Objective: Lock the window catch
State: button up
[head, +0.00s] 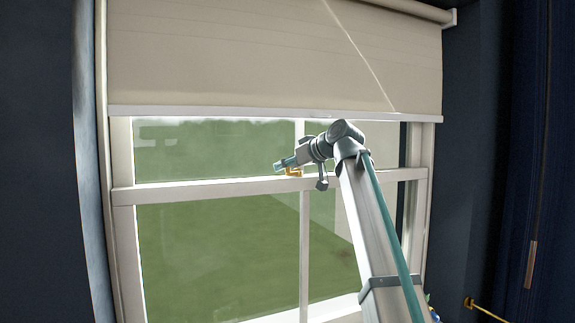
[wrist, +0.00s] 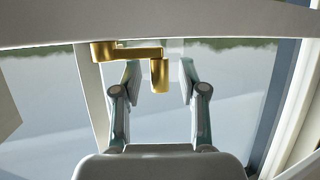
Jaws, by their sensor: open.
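The brass window catch (wrist: 159,75) is at the top middle of the wrist view, its lever reaching right from a mount and ending in a short downward knob. My gripper (wrist: 157,78) is open, with one finger on each side of the knob and a gap visible to the right finger. Whether the left finger touches the lever I cannot tell. In the head view the catch (head: 293,172) sits on the window's meeting rail, partly hidden by my gripper (head: 279,167), which is right at it.
The sash window (head: 210,189) has white rails and glass with green ground outside. A cream roller blind (head: 230,60) hangs above, its bottom bar a little over my gripper. Dark blue walls and a curtain (head: 535,120) flank the window. A brass rod (head: 485,309) shows at lower right.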

grip_shut()
jog(key=shift+w+a+f+m+t+h+b, duration=0.1)
jog(key=shift+w+a+m+t+h+b, duration=0.1)
jog(key=shift+m+t+h, duration=0.25)
jog(key=shift+w+a+m+t+h+b, duration=0.1)
jog(key=shift+a+m+t+h+b, duration=0.1)
jog(key=shift+m+t+h, duration=0.25)
jog(key=shift+w+a+m+t+h, duration=0.1)
jog(key=shift+w+m+t+h, duration=0.1)
jog(key=shift+m+t+h, duration=0.25)
jog(key=shift+w+a+m+t+h, duration=0.15)
jog(key=shift+m+t+h, duration=0.1)
jog(key=shift+m+h, duration=0.4)
jog(key=shift+d, duration=0.1)
